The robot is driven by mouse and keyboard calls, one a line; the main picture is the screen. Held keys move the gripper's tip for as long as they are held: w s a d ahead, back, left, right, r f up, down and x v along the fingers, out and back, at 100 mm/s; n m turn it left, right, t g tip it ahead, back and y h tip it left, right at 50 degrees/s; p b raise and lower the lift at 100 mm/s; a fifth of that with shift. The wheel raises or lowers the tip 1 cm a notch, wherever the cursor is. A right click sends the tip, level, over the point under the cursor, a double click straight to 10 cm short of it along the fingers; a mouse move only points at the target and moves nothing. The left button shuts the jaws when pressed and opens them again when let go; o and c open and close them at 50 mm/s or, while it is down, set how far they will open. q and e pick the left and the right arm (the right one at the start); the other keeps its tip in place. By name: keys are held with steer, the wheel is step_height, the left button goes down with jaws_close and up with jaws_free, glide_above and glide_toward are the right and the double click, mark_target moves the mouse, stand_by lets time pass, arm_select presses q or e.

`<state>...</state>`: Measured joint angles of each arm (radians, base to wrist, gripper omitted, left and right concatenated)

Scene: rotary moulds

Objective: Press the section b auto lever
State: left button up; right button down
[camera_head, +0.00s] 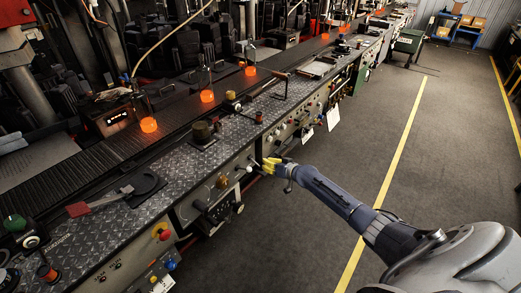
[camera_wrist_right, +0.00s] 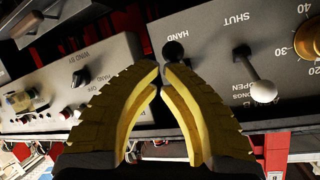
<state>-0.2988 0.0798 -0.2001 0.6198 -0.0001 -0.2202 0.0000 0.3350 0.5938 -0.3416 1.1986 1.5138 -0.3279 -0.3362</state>
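My right gripper (camera_head: 266,165) has yellow fingers and is at the front control panel of the long machine. In the right wrist view its fingertips (camera_wrist_right: 162,68) come together with only a thin gap and nothing seen between them. A black-knobbed lever (camera_wrist_right: 174,51) beside the label HAND is just beyond the tips; whether they touch it I cannot tell. The fingers hide the panel below it, and no AUTO label is readable. A lever with a pale ball knob (camera_wrist_right: 263,91), labelled SHUT and OPEN, is to the right. My left gripper is not in view.
A brass dial (camera_wrist_right: 308,40) is at the right of the wrist view. Another grey panel with a black rotary switch (camera_wrist_right: 81,77) is at the left. Glowing orange pieces (camera_head: 207,96) stand along the machine. The grey floor (camera_head: 330,150) beside it is open.

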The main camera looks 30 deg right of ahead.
steer(key=s+d+f, duration=0.2)
steer(key=s+f, duration=0.1)
steer(key=s, duration=0.6)
steer(key=shift+d+f, duration=0.25)
steer(key=shift+f, duration=0.1)
stand_by(0.4)
